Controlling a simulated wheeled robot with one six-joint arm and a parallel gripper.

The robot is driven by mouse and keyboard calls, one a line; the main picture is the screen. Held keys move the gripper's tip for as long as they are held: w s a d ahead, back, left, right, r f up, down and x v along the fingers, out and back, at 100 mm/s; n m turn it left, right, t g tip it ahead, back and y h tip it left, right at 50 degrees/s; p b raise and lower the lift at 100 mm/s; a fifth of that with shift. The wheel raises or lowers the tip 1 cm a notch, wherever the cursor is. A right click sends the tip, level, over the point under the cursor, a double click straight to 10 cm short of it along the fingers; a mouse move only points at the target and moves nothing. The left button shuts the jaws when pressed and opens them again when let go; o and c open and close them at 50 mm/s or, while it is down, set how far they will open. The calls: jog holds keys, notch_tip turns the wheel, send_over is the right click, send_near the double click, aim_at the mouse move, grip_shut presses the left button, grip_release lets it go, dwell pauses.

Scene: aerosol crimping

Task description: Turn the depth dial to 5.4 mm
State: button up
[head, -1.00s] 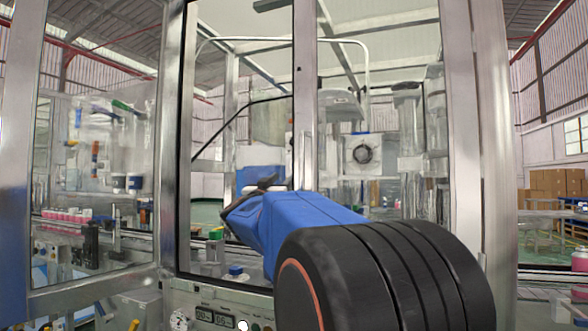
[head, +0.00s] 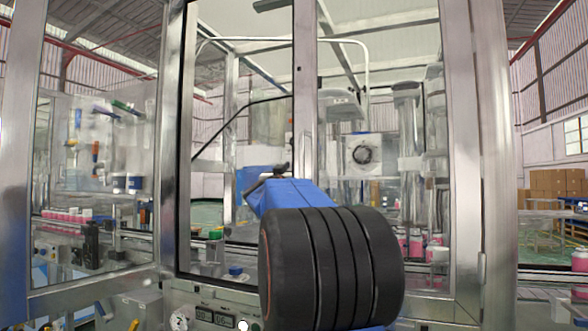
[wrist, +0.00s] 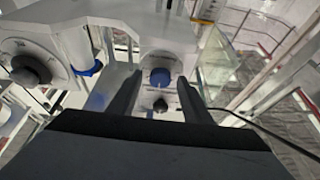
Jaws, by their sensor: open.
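In the wrist view, my gripper (wrist: 158,80) is open and empty, with its two dark fingers on either side of a blue knob (wrist: 160,77) on a white panel. Whether the fingertips are level with this knob or short of it I cannot tell. A small black knob (wrist: 160,105) sits below it. A larger white dial with a dark grey knob (wrist: 30,71) and scale marks is at the left. The head view shows a round dark-ringed dial (head: 362,154) on a white box. No label or reading is legible, so which one is the depth dial I cannot tell.
A metal door frame post (head: 305,90) stands in front of the machine. A black cable (wrist: 245,118) runs right of my fingers in the wrist view. A lower panel carries small displays (head: 215,318).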

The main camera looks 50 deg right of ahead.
jog(key=shift+c, duration=0.7)
jog(key=c, duration=0.9)
jog(key=shift+c, duration=0.2)
jog(key=shift+m, duration=0.6)
jog(key=shift+w+a+r+m+g+y, duration=0.1)
jog(key=shift+m+g+y, duration=0.9)
jog(key=shift+m, duration=2.5)
jog(key=shift+w+d+r+m+g+y, duration=0.15)
jog(key=shift+m+g, duration=1.5)
jog(key=shift+m, duration=1.85)
jog(key=shift+w+a+r+m+g+y, duration=0.15)
jog(key=shift+m+g+y, duration=0.85)
jog(key=shift+m, duration=2.5)
jog(key=shift+s+f+g+h, duration=0.1)
jog(key=shift+g+h, duration=0.15)
jog(key=shift+g, duration=0.1)
